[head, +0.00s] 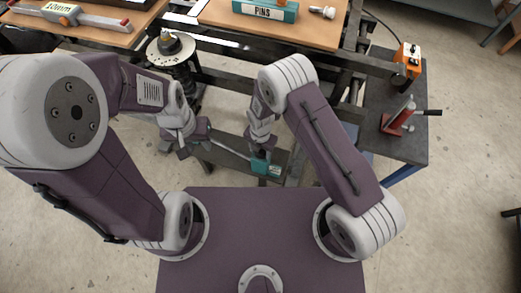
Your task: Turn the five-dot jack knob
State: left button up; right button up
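My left gripper (187,146) is low at the left of centre, below a round spring-strut top (170,46). A thin pale rod (229,149) runs from beside it toward the teal part. My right gripper (261,148) points down near the middle, just above or against a small teal part (265,167) with a pale label. Its fingertips are too small to tell open from shut, as are the left one's. A red jack-like device (397,119) with a dark handle stands on the dark plate at the right. I cannot make out a five-dot mark on any knob.
An orange box (408,57) with a cable stands behind the red device on the dark plate (410,148). A wooden bench top (325,32) at the back holds a teal PINS tray (264,11) and a metal part (322,12). Dark frame beams cross in front.

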jog(key=shift+o, duration=1.2)
notch_tip(320, 180, up, 9)
jog(key=shift+r+p, duration=0.1)
jog(key=shift+p, duration=0.25)
